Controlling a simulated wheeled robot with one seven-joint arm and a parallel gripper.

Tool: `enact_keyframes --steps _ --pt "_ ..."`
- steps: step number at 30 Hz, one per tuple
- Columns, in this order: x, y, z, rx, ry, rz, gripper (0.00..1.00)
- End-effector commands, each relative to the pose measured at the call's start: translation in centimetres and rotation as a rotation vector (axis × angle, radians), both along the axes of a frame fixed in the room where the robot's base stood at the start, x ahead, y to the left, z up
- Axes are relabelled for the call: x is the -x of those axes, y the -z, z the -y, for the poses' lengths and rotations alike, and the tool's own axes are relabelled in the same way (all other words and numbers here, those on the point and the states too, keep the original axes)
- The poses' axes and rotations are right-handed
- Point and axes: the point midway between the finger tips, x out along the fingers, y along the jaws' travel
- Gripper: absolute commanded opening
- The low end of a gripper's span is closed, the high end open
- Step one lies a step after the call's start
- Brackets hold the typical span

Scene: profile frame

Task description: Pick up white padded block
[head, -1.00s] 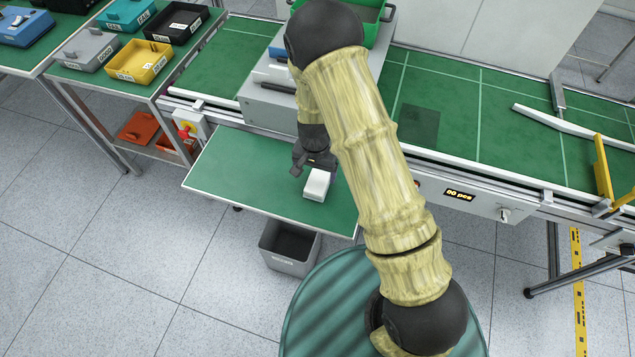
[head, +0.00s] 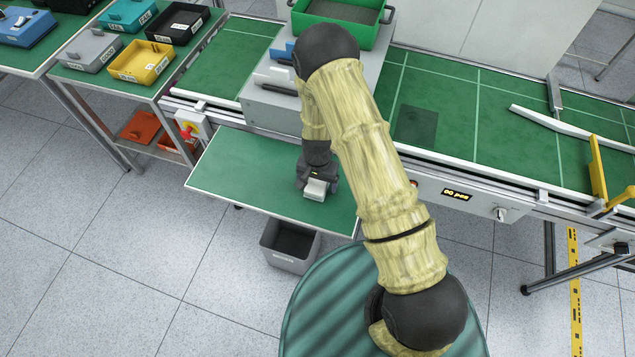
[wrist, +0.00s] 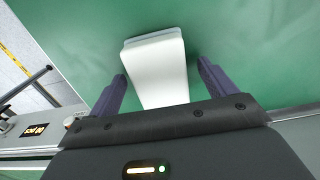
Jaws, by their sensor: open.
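The white padded block (head: 315,190) lies on the low green table (head: 236,172), near its front right part. In the wrist view the block (wrist: 158,70) shows as a pale oblong with a greyish far end, lying on the green surface. My gripper (head: 317,184) is over the block in the head view, hiding part of it. In the wrist view my gripper (wrist: 158,82) is open, with one dark finger on each side of the block and a gap on both sides. The near end of the block is hidden behind the gripper body.
A green conveyor (head: 440,85) with a metal rail runs behind the table. A grey machine with a green bin (head: 340,20) stands on it. A grey waste bin (head: 289,248) is on the floor below the table's front edge. Labelled trays (head: 142,62) stand at the upper left.

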Motion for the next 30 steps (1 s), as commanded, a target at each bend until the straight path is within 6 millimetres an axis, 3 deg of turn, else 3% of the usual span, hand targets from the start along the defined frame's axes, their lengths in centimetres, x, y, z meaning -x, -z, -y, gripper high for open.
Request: enact_keyframes --steps 14,22,30 --pt "-0.01 -0.01 -0.01 0.0 0.001 0.0 0.84" --pt "-0.01 -0.01 -0.01 0.0 0.001 0.0 0.34" --pt "-0.04 -0.09 -0.01 -0.001 0.001 0.0 0.3"
